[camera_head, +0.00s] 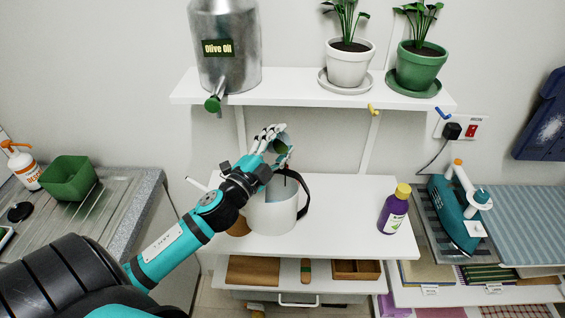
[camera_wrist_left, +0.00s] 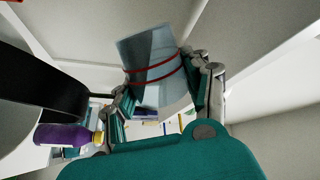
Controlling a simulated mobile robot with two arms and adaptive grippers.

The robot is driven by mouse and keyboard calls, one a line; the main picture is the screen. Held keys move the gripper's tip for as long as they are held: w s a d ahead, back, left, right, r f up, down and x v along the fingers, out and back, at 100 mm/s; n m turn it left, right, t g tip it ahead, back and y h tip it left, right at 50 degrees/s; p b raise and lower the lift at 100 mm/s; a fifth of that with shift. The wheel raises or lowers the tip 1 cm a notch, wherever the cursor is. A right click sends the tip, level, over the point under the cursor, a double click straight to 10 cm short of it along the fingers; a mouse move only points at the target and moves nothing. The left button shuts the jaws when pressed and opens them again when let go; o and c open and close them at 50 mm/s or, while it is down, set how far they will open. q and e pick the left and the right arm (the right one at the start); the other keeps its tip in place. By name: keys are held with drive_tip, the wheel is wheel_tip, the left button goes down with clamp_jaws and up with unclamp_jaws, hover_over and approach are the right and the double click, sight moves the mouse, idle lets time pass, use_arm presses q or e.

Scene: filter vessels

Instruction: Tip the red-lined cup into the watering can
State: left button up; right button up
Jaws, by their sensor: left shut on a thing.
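The red-lined cup (camera_wrist_left: 152,66) is clear with two red bands around it. In the left wrist view it sits tilted between the fingers of my left gripper (camera_wrist_left: 165,92), which is shut on it. In the head view my left gripper (camera_head: 274,150) is just above the watering can, and its fingers mostly hide the cup. The watering can (camera_head: 270,212) is white with a black handle and stands upright on the white table; my forearm covers part of its left side. I cannot tell whether anything is flowing from the cup. My right gripper is not in view.
A purple bottle (camera_head: 393,210) with a yellow cap stands right of the can, with clear tabletop between. A shelf (camera_head: 300,98) above holds an olive oil canister (camera_head: 225,50) and two potted plants. An iron (camera_head: 455,212) stands at the right.

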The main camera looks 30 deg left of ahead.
use_arm(q)
drive_tip(key=shift+d+r+m+b, duration=0.2)
drive_tip(key=shift+m+b, duration=0.3)
drive_tip(key=shift+m, duration=0.5)
idle(0.3)
drive_tip(key=shift+r+m+h+p, duration=0.3)
drive_tip(key=shift+r+m+p, duration=0.3)
drive_tip(key=shift+r+m, duration=0.3)
idle(0.4)
drive_tip(key=shift+d+m+h, duration=0.15)
drive_tip(key=shift+m+h, duration=0.25)
drive_tip(key=shift+m, duration=0.8)
drive_tip(key=shift+f, duration=0.1)
